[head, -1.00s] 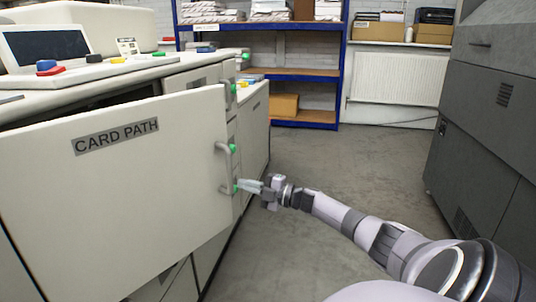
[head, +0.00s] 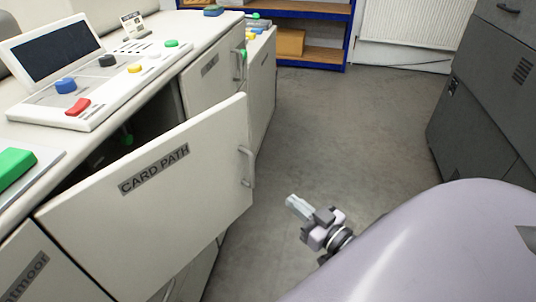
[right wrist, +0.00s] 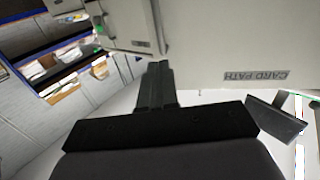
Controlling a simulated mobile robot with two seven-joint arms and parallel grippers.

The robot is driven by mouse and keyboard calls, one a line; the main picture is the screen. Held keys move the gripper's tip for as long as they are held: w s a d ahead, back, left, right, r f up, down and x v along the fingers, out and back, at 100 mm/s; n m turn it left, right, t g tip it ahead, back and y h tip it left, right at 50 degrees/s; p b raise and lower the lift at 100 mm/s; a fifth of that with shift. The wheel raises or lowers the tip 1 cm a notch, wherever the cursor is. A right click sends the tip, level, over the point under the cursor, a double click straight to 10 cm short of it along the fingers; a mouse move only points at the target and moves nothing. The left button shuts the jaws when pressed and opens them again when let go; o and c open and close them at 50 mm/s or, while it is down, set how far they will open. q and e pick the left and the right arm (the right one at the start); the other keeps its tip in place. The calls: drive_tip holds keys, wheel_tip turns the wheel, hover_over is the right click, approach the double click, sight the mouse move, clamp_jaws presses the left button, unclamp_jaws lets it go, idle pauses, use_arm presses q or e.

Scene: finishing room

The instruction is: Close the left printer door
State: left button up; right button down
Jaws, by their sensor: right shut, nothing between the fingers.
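The cream printer door (head: 160,200), labelled CARD PATH, stands ajar in the head view, with a dark gap along its top edge. Its upright pale handle (head: 247,166) is near its right edge. My right gripper (head: 292,203) is shut and empty, to the right of and below the handle in the picture, apart from it. In the right wrist view the shut fingers (right wrist: 159,72) point toward the cream door (right wrist: 225,45), whose label appears upside down. I cannot tell from that view how far off the door is. My left gripper is not in view.
The printer top carries a control panel (head: 85,85) with coloured buttons. Another cream door (head: 212,75) is behind the ajar one. A grey cabinet (head: 490,100) stands at right. Blue shelving (head: 352,30) and a radiator (head: 415,30) are at the back. The floor between is clear.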

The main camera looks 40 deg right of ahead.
drive_tip(key=w, duration=1.3)
drive_tip(key=shift+w+a, duration=0.3)
drive_tip(key=shift+a, duration=0.05)
